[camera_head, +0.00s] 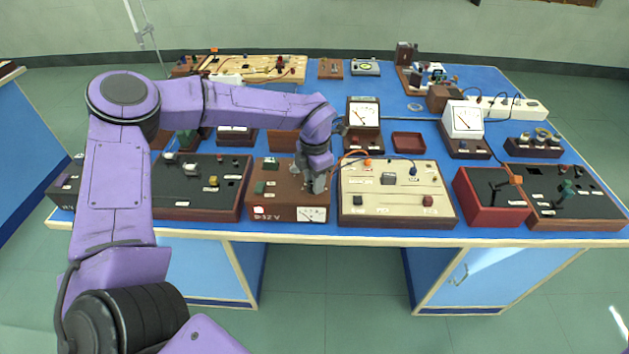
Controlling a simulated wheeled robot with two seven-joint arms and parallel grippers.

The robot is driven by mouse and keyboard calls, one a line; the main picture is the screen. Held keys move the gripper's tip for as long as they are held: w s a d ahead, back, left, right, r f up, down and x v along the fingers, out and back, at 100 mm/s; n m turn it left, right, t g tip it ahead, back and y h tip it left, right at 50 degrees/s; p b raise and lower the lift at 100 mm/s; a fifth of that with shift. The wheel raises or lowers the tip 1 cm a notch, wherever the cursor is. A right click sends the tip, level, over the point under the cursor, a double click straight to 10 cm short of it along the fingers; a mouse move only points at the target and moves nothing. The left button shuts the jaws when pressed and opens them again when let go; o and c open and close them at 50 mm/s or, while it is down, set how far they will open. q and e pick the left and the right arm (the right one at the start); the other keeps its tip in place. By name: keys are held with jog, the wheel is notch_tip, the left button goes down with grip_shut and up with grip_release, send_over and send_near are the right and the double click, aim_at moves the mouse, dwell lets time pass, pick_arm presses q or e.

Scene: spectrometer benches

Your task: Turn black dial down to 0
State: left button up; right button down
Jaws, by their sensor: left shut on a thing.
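A brown instrument box (274,200) with a small white meter (313,214) on its front stands near the table's front edge. My left gripper (317,186) reaches down onto the right end of its top. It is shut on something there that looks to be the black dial. The jaws hide the dial, so I cannot read its setting. A small green part (260,187) sits on the left of the box's top. My right gripper is out of view.
A cream board (395,205) with knobs and wires stands close to the right of the box. A black-topped panel (195,185) stands close to the left. A red box (490,197) and white meters (365,112) stand farther right and back on the blue table.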

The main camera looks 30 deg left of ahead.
pick_arm(q)
jog(key=shift+n, duration=0.5)
jog(key=o, duration=1)
jog(key=shift+o, duration=0.2)
notch_tip(320, 180, up, 10)
jog(key=b, duration=0.2)
jog(key=shift+r, duration=0.25)
jog(key=shift+f, duration=0.1)
